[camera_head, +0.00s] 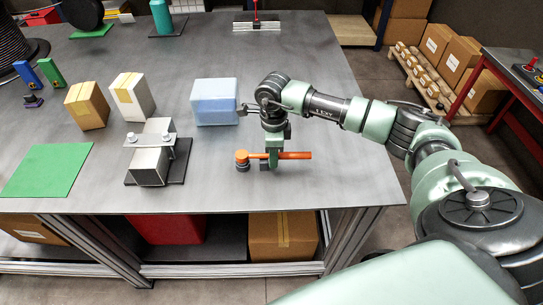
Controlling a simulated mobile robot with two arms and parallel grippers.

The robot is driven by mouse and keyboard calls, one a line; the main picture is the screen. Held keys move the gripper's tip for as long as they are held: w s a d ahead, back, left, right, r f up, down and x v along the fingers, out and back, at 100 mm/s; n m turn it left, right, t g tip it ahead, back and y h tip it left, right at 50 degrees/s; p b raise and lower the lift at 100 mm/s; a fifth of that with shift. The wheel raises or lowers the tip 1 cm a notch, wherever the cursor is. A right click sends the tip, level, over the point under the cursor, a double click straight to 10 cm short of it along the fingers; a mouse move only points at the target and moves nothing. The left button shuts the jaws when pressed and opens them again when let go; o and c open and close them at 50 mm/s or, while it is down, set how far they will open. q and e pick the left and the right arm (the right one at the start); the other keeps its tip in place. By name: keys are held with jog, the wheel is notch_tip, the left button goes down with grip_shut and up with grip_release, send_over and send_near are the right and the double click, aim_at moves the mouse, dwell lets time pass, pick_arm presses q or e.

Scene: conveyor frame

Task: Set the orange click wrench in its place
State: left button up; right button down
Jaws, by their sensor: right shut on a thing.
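The orange click wrench (295,155) lies level across my right gripper near the front edge of the grey table. My right gripper (273,161) points down and is shut on the wrench's shaft. The handle sticks out to the right of the jaws. The wrench's round orange and grey head (242,161) is to the left of them. I cannot tell whether the wrench touches the table (215,185). No marked place for the wrench can be told for sure. My left gripper is not in view.
A metal block fixture on a dark base (178,165) stands left of the wrench. A blue translucent box (214,101) is behind it. A tan box (87,107), a white box (132,97) and a green mat (47,169) are further left. The tabletop right of the gripper is clear.

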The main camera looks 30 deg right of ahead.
jog(key=shift+r, duration=0.2)
notch_tip(320, 180, up, 10)
jog(key=b, duration=0.3)
jog(key=shift+w+f, duration=0.1)
jog(key=shift+f, duration=0.1)
notch_tip(320, 180, up, 9)
jog(key=b, duration=0.2)
notch_tip(320, 180, down, 10)
jog(key=p, duration=0.7)
jog(key=shift+f, duration=0.7)
jog(key=shift+f, duration=0.1)
